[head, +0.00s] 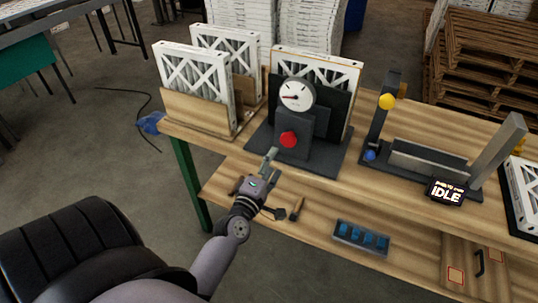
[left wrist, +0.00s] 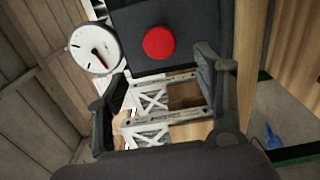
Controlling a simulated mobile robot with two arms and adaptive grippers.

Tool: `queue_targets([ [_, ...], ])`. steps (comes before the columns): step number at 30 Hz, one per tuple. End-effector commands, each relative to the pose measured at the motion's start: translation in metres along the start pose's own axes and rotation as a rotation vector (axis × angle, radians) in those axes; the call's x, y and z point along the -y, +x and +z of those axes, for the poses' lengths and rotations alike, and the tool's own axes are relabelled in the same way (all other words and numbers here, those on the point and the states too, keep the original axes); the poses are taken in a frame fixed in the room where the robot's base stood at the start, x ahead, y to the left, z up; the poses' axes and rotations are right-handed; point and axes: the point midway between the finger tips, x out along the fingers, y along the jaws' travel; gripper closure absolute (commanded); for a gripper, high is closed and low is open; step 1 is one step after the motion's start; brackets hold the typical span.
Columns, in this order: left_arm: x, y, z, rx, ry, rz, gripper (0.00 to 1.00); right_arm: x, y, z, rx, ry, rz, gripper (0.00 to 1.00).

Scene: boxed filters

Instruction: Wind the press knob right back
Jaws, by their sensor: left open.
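The red press knob (head: 288,139) sits on the front of the dark grey press (head: 313,127), below a round white dial (head: 296,96) with a red needle. My left gripper (head: 277,183) is in front of and below the knob, open and empty, with a gap to it. In the left wrist view the red knob (left wrist: 159,42) lies beyond my open fingers (left wrist: 163,68), between and just past the fingertips. The dial (left wrist: 93,48) shows to its left. My right gripper is not in view.
White-framed filters (head: 188,69) stand in a wooden rack (head: 200,113) left of the press. A tray of blue parts (head: 361,238) and a wooden-handled tool (head: 297,208) lie nearer.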

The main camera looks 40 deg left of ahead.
Motion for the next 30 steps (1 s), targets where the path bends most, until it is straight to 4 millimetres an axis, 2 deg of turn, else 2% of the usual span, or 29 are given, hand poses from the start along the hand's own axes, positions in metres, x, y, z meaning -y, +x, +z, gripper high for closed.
queue_targets([
  [3,0.001,-0.014,0.0,0.001,0.001,-0.001,0.38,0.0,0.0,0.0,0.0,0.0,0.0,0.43],
  [7,0.0,-0.021,0.0,0.0,0.0,0.0,0.38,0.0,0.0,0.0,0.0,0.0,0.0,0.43],
  [24,0.001,-0.021,0.0,0.001,0.001,-0.001,0.38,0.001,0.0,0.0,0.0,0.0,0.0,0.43],
  [27,0.015,-0.022,0.004,0.01,0.026,-0.027,0.38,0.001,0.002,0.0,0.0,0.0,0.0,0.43],
  [29,0.037,-0.023,0.009,0.025,0.068,-0.066,0.38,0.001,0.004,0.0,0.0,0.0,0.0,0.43],
  [30,0.058,-0.024,0.014,0.041,0.107,-0.102,0.38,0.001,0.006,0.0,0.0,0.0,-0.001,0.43],
])
